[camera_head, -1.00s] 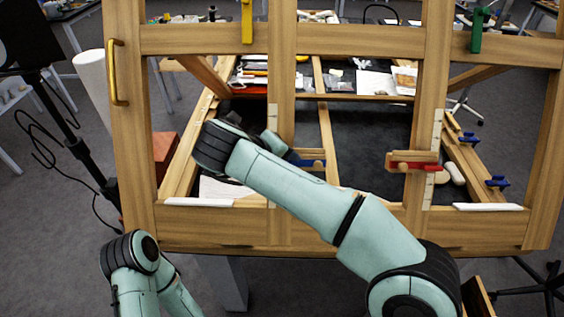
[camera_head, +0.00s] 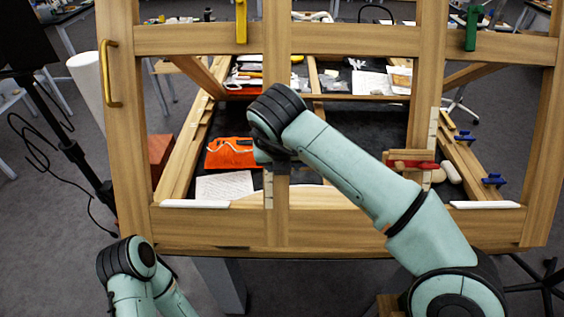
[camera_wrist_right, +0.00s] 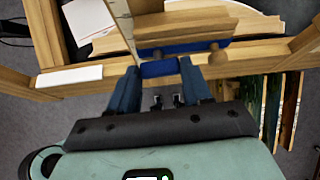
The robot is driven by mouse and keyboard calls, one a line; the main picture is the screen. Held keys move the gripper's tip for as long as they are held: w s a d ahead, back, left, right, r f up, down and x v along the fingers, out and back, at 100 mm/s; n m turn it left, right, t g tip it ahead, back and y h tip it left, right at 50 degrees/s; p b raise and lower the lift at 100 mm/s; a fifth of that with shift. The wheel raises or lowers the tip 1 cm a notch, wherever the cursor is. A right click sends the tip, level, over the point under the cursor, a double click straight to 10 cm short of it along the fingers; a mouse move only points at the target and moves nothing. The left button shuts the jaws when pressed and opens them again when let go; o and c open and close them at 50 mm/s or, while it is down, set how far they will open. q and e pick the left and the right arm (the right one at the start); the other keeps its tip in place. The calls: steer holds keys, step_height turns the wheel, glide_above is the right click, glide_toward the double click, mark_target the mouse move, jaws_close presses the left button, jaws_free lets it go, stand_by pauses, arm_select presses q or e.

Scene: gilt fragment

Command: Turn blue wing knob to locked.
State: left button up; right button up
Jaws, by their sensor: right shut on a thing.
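The blue wing knob (camera_wrist_right: 160,68) shows in the right wrist view between my right gripper's two fingers. A blue strip (camera_wrist_right: 184,46) runs under a wooden bar (camera_wrist_right: 190,28) just beyond it. My right gripper (camera_wrist_right: 159,76) is shut on the knob, its fingers on either side. In the head view, my right arm crosses in front of the lower left post of the wooden frame (camera_head: 277,215) and hides the knob. The knob's angle relative to locked cannot be told. Only part of my left arm shows at lower left; its gripper is out of view.
The frame also carries a yellow knob (camera_head: 241,20), a green knob (camera_head: 472,28), a red knob (camera_head: 410,165) and a brass handle (camera_head: 112,73). Behind lie an orange pouch (camera_head: 231,153), paper (camera_head: 225,186) and blue clamps (camera_head: 494,180). Frame posts and rails bound the openings.

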arm_select(q)
steer(key=shift+s+f, duration=0.1)
steer(key=shift+f, duration=0.05)
arm_select(e)
steer(key=shift+m, duration=0.4)
steer(key=o, duration=1.1)
steer(key=shift+c, duration=0.2)
arm_select(q)
steer(key=w+r+p, duration=0.2)
steer(key=w+r, duration=0.1)
steer(key=shift+w+r+p, duration=0.35)
steer(key=shift+r, duration=0.05)
arm_select(e)
steer(key=v, duration=1.3)
steer(key=shift+d+r, duration=0.2)
steer(key=shift+d, duration=0.1)
steer(key=shift+s, duration=0.1)
